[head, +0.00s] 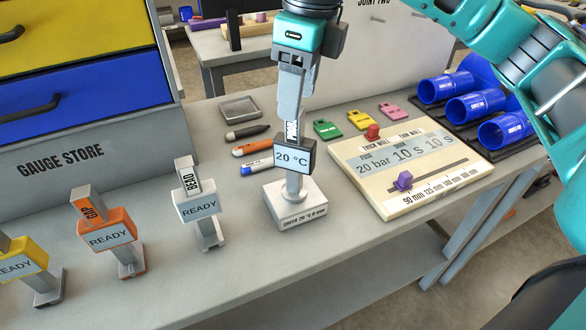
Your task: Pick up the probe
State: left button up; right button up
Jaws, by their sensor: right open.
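The probe (292,157) is a dark instrument with a pale blue display reading 20 °C. It stands upright in a white check block (296,203), with its labelled handle pointing up. My right gripper (291,118) is open and points down from above, its fingers at the top of the probe's handle. The fingers overlap the handle in this view, and I cannot tell whether they touch it. My left gripper is not in view.
Grey, orange and yellow READY gauges (196,205) stand to the left. Pens (252,147) and a small tray (239,109) lie behind. A settings board (405,170) with sliders, coloured tags (358,119) and blue pipe pieces (470,107) are to the right. The front bench is clear.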

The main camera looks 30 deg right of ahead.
aim_at(293, 130)
jog(key=f, duration=0.5)
jog(key=w+f, duration=0.1)
jog(key=f, duration=0.1)
jog(key=shift+a+f, duration=0.15)
jog(key=shift+f, duration=0.2)
grip_shut()
jog(key=shift+r, duration=0.1)
dwell(0.4)
